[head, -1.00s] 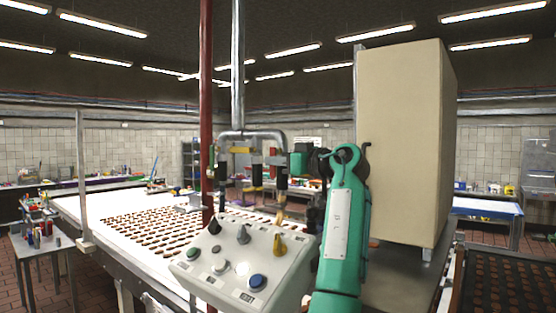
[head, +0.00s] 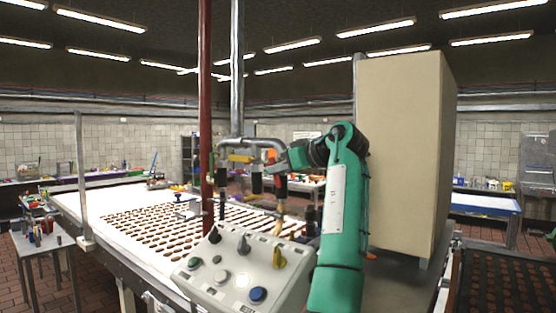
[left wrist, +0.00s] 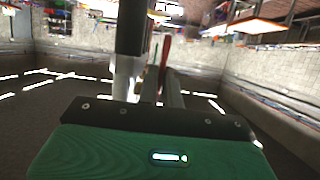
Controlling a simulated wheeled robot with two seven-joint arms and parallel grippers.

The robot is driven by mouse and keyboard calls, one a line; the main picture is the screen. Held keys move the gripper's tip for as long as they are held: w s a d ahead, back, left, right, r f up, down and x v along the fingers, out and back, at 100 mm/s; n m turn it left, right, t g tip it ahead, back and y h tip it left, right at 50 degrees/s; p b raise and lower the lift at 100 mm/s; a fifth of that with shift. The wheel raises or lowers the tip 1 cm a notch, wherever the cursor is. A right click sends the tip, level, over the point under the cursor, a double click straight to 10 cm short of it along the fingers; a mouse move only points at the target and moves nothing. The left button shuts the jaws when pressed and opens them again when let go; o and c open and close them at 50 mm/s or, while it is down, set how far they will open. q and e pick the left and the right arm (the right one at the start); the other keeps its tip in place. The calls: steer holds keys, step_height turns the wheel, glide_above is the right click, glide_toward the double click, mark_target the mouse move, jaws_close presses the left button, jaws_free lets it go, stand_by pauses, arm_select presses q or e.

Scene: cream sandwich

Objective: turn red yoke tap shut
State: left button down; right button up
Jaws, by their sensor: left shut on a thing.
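A grey pipe manifold (head: 262,143) carries a yellow-handled tap (head: 240,158) on its left branch and black fittings (head: 257,183) below. My left gripper (head: 281,167) is at the right branch, shut on the red yoke tap, which it mostly hides in the head view. In the left wrist view a red bar (left wrist: 165,52) shows beyond the jaws, beside a dark cylinder (left wrist: 131,35); I cannot tell whether the bar is the tap or the red pipe. The tap's exact angle cannot be read. My right gripper is not in view.
A dark red upright pipe (head: 206,100) and a grey pipe (head: 237,70) stand by the manifold. A control box (head: 230,278) with knobs is below it. A tall beige cabinet (head: 400,150) stands close on the right. A white conveyor (head: 85,210) with brown biscuits runs behind.

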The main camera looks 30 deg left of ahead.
mark_target(278, 155)
arm_select(q)
steer(key=shift+r+h+p, duration=0.6)
steer(key=shift+h+p, duration=0.15)
steer(key=shift+h, duration=0.15)
steer(key=h, duration=0.1)
steer(key=h+p, duration=0.1)
steer(key=shift+d+r+h, duration=0.15)
steer(key=shift+h, duration=0.25)
steer(key=h, duration=0.2)
steer(key=r+h, duration=0.1)
steer(key=h, duration=0.1)
steer(key=shift+g, duration=0.3)
steer(key=shift+a+r+h, duration=0.1)
steer(key=shift+r+h, duration=0.1)
steer(key=shift+h, duration=0.95)
steer(key=shift+a+r+h, duration=0.1)
steer(key=shift+r+h, duration=0.05)
steer(key=shift+h, duration=1)
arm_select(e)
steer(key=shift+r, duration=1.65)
arm_select(q)
steer(key=shift+h, duration=0.4)
steer(key=c, duration=1.9)
jaws_free()
steer(key=shift+a, duration=0.1)
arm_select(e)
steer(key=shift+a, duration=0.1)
